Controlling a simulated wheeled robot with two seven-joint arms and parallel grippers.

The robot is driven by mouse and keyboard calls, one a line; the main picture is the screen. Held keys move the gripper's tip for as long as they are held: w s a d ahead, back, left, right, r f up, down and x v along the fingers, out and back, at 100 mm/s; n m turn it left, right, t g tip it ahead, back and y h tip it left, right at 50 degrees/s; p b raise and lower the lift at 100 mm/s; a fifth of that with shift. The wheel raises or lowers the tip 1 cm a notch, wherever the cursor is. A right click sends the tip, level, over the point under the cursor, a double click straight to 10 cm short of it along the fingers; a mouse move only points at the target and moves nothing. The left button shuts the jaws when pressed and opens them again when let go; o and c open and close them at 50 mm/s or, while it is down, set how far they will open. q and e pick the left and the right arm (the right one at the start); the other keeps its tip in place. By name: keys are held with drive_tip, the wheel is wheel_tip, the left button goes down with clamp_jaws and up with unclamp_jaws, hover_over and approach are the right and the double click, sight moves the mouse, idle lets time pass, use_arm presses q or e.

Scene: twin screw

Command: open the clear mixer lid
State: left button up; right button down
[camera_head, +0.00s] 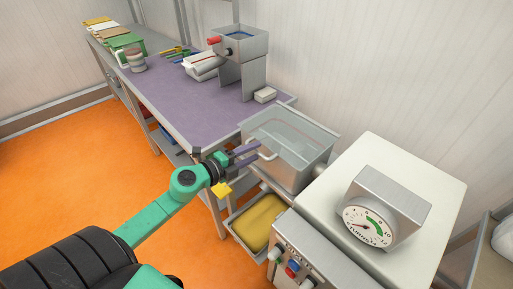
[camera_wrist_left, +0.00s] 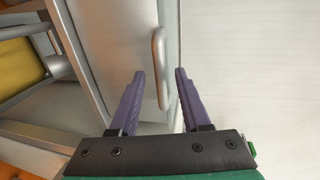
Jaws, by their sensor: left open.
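The clear mixer lid (camera_head: 298,134) lies over the top of the grey metal mixer box (camera_head: 290,172) and looks closed. Its pale bar handle (camera_head: 267,153) is on the side facing my left arm. My left gripper (camera_head: 255,152), with purple fingers, is at this handle. In the left wrist view the gripper (camera_wrist_left: 160,72) is open, with one finger on each side of the handle (camera_wrist_left: 158,58). The fingers stand apart from the bar, and nothing is gripped. My right gripper is not in view.
A yellow-filled tray (camera_head: 258,222) sits below the mixer. A white cabinet with a dial (camera_head: 368,222) stands to its right, with a knob panel (camera_head: 292,267) in front. A purple-topped bench (camera_head: 190,105) holding a hopper machine (camera_head: 238,45) extends behind left. Orange floor is open at left.

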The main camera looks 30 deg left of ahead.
use_arm(q)
drive_tip(key=shift+w+d, duration=0.35)
drive_tip(key=shift+w, duration=0.35)
drive_tip(key=shift+w+f, duration=0.15)
drive_tip(key=shift+f, duration=0.05)
clamp_jaws()
idle(0.8)
